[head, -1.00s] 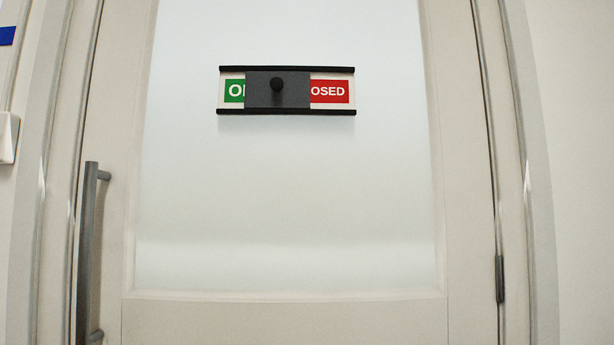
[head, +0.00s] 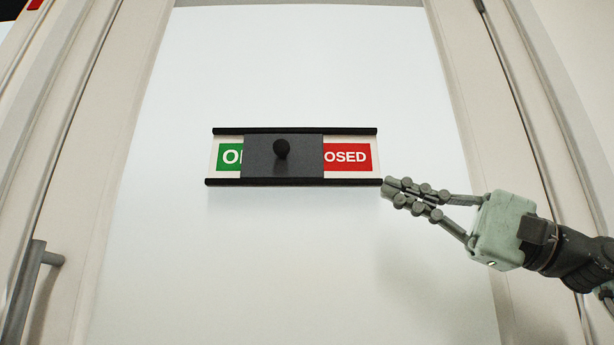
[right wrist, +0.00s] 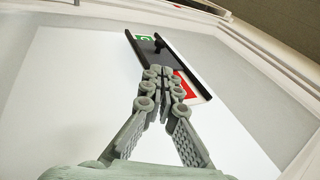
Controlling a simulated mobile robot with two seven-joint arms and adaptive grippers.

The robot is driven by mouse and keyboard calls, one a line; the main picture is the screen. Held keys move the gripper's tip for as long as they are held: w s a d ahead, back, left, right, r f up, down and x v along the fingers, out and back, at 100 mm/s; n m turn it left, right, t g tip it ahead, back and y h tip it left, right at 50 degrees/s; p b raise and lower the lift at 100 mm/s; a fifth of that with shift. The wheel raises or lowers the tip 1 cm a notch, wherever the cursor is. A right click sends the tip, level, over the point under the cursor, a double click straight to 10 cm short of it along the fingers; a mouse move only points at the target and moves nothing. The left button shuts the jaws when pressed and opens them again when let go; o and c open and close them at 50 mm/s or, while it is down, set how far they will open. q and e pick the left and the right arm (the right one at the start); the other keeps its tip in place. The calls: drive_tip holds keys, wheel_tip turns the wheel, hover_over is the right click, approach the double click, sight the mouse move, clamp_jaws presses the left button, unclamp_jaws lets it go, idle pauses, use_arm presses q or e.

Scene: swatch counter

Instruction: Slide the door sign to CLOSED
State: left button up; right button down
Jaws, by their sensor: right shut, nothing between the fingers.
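The door sign (head: 226,178) is a long plate with black rails along its top and bottom, fixed on the pale door panel. A dark grey slider (head: 262,164) with a round black knob (head: 281,148) sits near its middle. It covers part of the green word at left and the first letters of the red CLOSED field (head: 348,157). My right gripper (head: 387,188) is shut and empty, just beyond the sign's lower right end, apart from the knob. In the right wrist view, its fingers (right wrist: 160,72) overlap the sign's near end, with the knob (right wrist: 159,43) beyond them. My left gripper is out of view.
A grey vertical door handle (head: 28,285) stands at the lower left. The door's pale frame (head: 478,110) runs up both sides. The smooth panel (head: 270,260) below the sign is clear.

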drive_tip(key=p, duration=0.4)
approach(288, 150)
drive_tip(key=x, duration=0.6)
drive_tip(key=shift+r, duration=0.1)
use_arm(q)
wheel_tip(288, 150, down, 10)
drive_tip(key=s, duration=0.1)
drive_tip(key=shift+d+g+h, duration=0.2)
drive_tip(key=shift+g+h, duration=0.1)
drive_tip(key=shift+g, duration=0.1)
use_arm(e)
drive_tip(key=shift+w+a+r, duration=0.1)
drive_tip(key=shift+w+a, duration=0.05)
drive_tip(key=shift+a, duration=0.2)
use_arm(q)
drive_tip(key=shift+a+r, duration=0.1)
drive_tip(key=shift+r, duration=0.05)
